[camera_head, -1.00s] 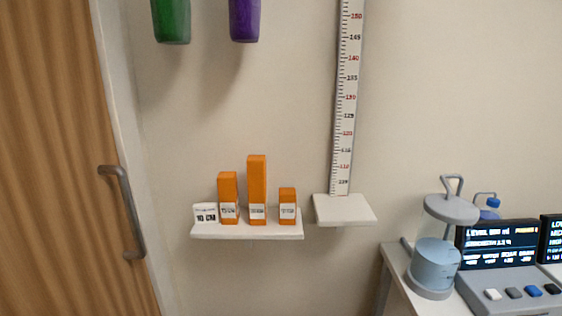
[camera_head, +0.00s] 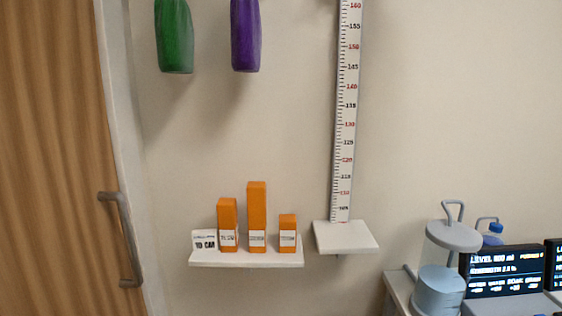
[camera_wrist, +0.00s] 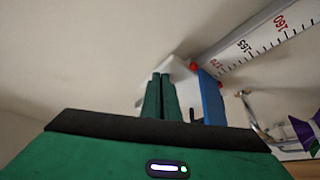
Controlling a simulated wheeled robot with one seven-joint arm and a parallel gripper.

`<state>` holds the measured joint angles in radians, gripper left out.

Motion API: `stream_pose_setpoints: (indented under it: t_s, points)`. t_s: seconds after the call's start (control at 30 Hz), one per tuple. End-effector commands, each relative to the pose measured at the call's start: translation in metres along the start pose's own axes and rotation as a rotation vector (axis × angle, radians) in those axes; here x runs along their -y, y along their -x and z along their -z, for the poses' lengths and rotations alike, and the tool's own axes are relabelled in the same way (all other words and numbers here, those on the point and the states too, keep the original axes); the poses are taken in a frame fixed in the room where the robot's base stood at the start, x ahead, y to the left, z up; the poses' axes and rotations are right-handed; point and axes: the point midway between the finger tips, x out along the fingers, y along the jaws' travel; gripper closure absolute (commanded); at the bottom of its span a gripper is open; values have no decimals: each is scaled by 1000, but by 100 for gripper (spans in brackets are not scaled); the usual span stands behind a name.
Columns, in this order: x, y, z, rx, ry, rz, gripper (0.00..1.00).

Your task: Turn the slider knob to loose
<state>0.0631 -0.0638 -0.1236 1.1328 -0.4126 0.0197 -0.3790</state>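The slider knob is not clearly identifiable. In the wrist view, a white plate (camera_wrist: 177,71) sits by the high end of a white measuring scale (camera_wrist: 262,43), with a small red round part (camera_wrist: 194,67) on it and a blue upright piece (camera_wrist: 211,98) beside it. No "loose" marking is readable. My gripper (camera_wrist: 160,77) has two dark green fingers close together, with nothing visible between them. They overlap the white plate in the picture; I cannot tell whether they touch it. The head view shows the scale (camera_head: 347,110) on the wall but not my gripper.
A white platform (camera_head: 346,238) sits at the scale's foot. A shelf (camera_head: 246,259) holds orange blocks (camera_head: 257,215). Green (camera_head: 175,37) and purple (camera_head: 245,35) items hang above. A door handle (camera_head: 123,240) is left; a clear canister (camera_head: 440,285) and screen (camera_head: 505,270) are right.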

Motion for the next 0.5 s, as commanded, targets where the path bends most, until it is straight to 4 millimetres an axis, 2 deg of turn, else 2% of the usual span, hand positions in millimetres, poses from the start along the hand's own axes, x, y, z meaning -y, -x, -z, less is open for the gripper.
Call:
stream_pose_setpoints:
  t_s: [0.5]
  points:
    - [-2,5,-6,-1,0,-1,100]
